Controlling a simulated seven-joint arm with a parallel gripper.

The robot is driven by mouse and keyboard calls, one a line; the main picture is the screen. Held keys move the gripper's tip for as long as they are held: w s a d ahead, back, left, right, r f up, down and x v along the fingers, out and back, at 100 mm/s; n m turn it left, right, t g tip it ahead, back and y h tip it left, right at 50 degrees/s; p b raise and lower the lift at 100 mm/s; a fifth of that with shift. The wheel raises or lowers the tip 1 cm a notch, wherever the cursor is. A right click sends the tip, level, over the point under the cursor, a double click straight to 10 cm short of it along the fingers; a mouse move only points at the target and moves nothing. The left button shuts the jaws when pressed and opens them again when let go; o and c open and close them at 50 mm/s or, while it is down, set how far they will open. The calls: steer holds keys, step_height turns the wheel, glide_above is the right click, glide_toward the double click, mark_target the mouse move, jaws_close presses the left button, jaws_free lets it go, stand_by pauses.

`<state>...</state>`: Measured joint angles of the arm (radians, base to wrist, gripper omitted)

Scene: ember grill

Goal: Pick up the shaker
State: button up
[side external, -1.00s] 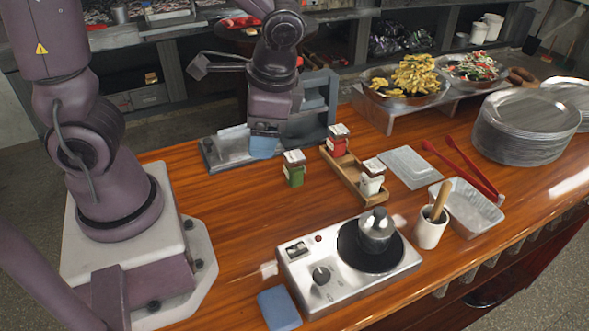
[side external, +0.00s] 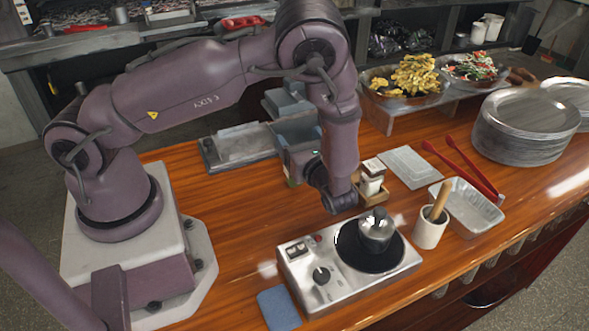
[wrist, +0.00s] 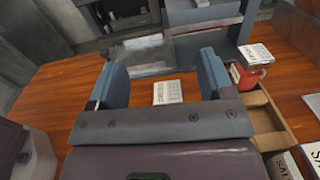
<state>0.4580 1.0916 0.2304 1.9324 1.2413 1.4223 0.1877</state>
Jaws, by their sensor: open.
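A shaker with a pale, printed lid (wrist: 167,92) shows in the wrist view between the two blue fingers of my gripper (wrist: 161,76). The gripper is open, and I see no finger touching the lid. In the side view my arm hides most of this shaker; only a green sliver (side external: 290,183) shows at its edge. A red shaker (wrist: 247,76) stands in a wooden caddy (wrist: 263,118) right of the gripper in the wrist view. A white shaker (side external: 371,184) stands in the caddy's near end.
A hot plate (side external: 325,285) with a metal pot (side external: 376,226) stands in front. A utensil cup (side external: 430,232), foil tray (side external: 468,207) and red tongs (side external: 462,165) lie to the right. A grey metal stand (side external: 240,143) is behind.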

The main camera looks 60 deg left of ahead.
step_height(320, 180, down, 6)
steer(key=shift+s+f, duration=0.1)
steer(key=shift+f, duration=0.15)
steer(key=shift+a+r, duration=0.15)
steer(key=shift+a, duration=1.35)
steer(key=shift+c, duration=0.4)
steer(key=c, duration=1)
